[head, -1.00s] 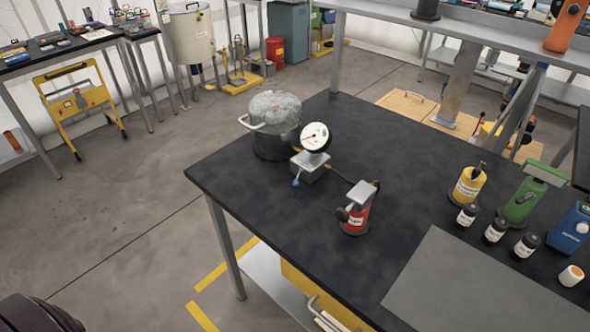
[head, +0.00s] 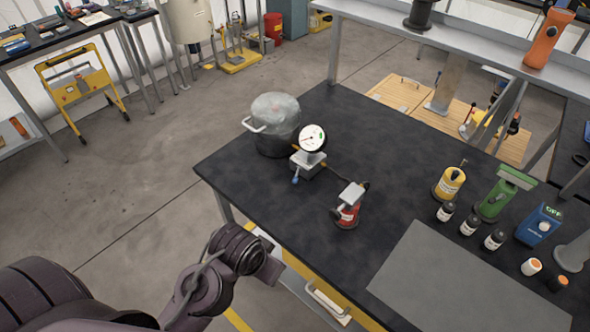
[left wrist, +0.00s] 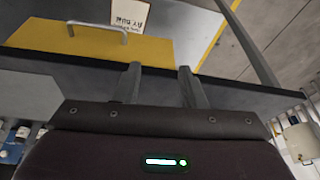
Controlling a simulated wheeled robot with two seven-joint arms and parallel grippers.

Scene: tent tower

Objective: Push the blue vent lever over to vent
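The blue vent lever (head: 296,180) is a small blue tip at the lower left of a grey valve block (head: 308,163). A round white dial gauge (head: 312,138) stands on the block, on the black bench beside a steel pot (head: 275,122). My left gripper (head: 272,268) is off the bench's front edge, well below and left of the lever in the picture, touching nothing I can see. The left wrist view shows its two fingers (left wrist: 159,82) apart with nothing between them. The lever is not visible there. My right gripper is not in view.
Yellow and green canisters, a blue device and small bottles stand on the right. A grey mat (head: 440,285) lies at the front. A yellow drawer (left wrist: 75,40) is under the bench.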

